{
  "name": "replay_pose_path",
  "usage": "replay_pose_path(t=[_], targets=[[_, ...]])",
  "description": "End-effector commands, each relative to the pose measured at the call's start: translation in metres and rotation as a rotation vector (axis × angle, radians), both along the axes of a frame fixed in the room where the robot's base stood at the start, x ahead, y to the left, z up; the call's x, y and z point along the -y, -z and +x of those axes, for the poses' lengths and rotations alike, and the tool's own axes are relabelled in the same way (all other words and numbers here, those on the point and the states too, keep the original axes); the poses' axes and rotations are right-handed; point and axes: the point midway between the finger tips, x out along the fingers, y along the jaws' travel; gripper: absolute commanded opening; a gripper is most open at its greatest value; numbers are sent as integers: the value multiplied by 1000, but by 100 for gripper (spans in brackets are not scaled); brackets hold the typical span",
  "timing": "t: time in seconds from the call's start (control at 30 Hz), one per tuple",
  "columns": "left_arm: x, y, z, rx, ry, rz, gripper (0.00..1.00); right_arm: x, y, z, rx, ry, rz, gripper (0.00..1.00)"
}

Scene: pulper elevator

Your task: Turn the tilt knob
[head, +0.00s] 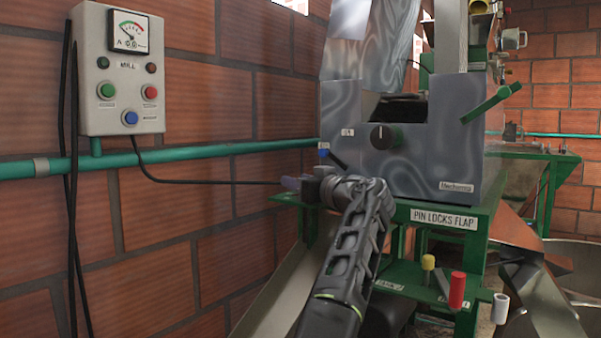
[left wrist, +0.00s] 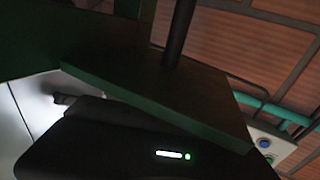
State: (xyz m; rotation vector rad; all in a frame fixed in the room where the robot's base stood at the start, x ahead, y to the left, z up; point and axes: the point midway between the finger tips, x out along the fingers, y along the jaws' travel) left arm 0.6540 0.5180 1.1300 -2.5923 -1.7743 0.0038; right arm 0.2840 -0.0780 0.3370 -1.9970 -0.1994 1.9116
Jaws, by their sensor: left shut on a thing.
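My left gripper (head: 306,187) is at the left end of the green machine table, below the grey hopper housing. It is shut on a small dark grey-purple knob (head: 290,183), which I take to be the tilt knob; its label is not readable. My wrist and forearm hide much of the contact. The left wrist view is dark and shows the black gripper body (left wrist: 150,150) close to a dark green plate (left wrist: 160,88); the grip itself is unclear there. A black round dial (head: 383,137) with a pale pointer is on the housing front, apart from the gripper. My right gripper is not in view.
A blue-tipped black lever (head: 324,153) stands just above the gripper. Yellow, red and white handles (head: 457,290) are at the table's lower front. A control box (head: 122,70) hangs on the brick wall at left, with open space below it. A green crank (head: 490,103) is at right.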

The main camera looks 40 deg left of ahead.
Motion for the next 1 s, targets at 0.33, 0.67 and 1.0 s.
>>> replay_pose_path(t=[0.33, 0.67, 1.0], targets=[[0, 0, -1, 1, -17, 1, 0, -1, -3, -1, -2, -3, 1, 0], [0, 0, -1, 1, -15, 1, 55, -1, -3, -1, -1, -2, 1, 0], [1, 0, -1, 3, -14, 1, 59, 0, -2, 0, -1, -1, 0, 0]])
